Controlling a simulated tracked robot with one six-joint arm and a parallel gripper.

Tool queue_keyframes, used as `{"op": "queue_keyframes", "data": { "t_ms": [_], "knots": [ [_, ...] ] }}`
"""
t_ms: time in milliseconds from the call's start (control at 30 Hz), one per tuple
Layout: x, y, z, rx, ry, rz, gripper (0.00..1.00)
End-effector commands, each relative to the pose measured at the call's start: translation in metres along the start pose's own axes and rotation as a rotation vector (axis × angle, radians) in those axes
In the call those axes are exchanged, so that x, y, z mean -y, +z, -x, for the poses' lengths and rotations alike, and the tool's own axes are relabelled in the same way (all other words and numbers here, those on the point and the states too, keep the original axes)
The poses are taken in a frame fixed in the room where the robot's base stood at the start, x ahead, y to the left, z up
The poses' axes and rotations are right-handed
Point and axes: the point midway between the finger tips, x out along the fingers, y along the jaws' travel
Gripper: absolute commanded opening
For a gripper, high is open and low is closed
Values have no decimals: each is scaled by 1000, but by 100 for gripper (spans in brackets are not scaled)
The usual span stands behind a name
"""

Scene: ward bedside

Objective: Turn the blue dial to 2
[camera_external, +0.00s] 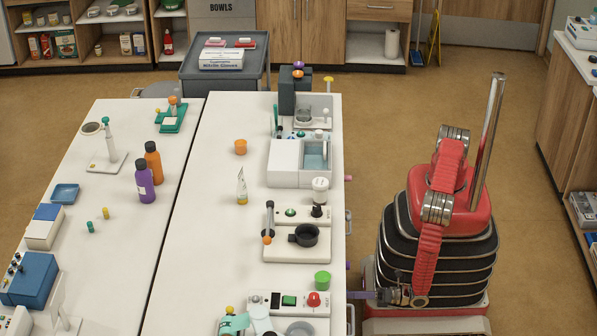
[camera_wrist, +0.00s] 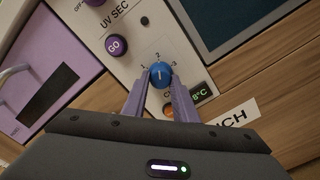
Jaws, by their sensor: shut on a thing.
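The blue dial (camera_wrist: 161,75) shows in the wrist view on a pale panel, with the marks 1, 2 and 3 around its far side. A small light line is on its face. It seems to point roughly up toward the 2, but is too small to read exactly. My gripper (camera_wrist: 160,84) has its two purple fingers on either side of the dial, shut on it. In the external view my gripper (camera_external: 358,295) reaches left, low at the near bench's right side; the dial cannot be made out there.
A purple panel with a handle (camera_wrist: 45,85) lies to the left. The white bench top (camera_external: 205,235) carries several devices along its right edge.

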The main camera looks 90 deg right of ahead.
Motion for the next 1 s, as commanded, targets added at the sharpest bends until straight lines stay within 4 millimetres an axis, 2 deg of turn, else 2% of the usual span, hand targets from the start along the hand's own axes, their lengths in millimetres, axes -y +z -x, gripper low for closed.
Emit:
{"op": "queue_keyframes", "data": {
  "t_ms": [233, 267, 500, 800, 1000],
  "knots": [
    [3, 1, 0, 1, -4, 5, 3],
    [3, 1, 0, 1, -4, 5, 28],
    [2, 0, 0, 0, -2, 4, 44],
    [1, 0, 1, 0, -1, 3, 44],
    [0, -1, 15, -2, 0, 2, 44]
  ]
}}
